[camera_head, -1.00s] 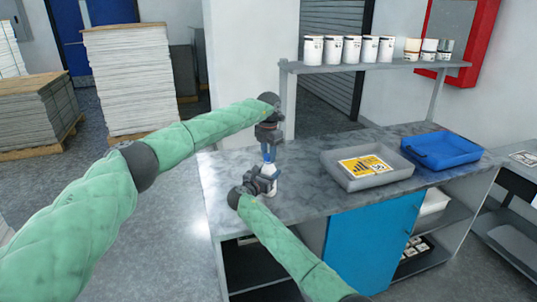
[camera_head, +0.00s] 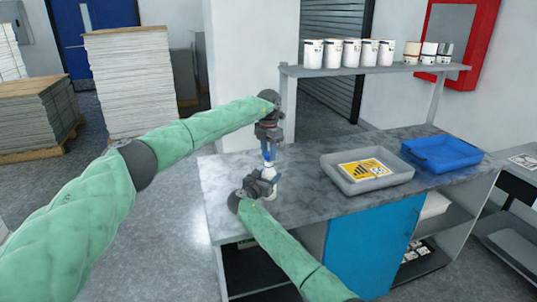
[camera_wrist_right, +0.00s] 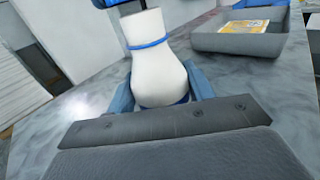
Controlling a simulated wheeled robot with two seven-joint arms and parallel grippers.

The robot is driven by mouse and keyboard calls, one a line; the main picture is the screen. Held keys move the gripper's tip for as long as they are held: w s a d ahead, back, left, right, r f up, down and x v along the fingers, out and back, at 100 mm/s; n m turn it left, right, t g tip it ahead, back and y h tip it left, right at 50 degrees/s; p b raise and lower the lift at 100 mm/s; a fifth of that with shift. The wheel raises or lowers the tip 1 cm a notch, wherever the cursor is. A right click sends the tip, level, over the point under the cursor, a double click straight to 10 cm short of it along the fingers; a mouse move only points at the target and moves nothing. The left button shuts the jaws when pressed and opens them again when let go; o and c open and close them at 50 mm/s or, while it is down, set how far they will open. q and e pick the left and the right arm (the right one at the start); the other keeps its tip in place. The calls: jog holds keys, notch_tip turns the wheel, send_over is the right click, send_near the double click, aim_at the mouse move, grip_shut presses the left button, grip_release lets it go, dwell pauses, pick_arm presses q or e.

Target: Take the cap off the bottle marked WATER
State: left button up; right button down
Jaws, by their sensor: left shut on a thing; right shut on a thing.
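A white bottle (camera_head: 271,174) stands upright at the near left of the grey worktop. My right gripper (camera_head: 266,184) is shut around its body. In the right wrist view the bottle (camera_wrist_right: 158,68) has a blue ring round its neck, and my right gripper's fingers (camera_wrist_right: 163,92) flank its lower body. No lettering on the bottle can be read. My left gripper (camera_head: 268,155) points down from above and is shut at the bottle's top. The cap is largely hidden by its blue fingers, and I cannot tell whether it still sits on the neck.
A grey tray (camera_head: 340,179) with a yellow sign and a blue tray (camera_head: 440,165) stand to the right on the worktop (camera_head: 310,205). A shelf (camera_head: 375,67) with several white tubs rises behind. The worktop between the bottle and the grey tray is clear.

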dwell(0.3)
pick_arm(q)
jog(key=shift+r, duration=2)
pick_arm(e)
jog(key=shift+c, duration=2.4)
grip_release()
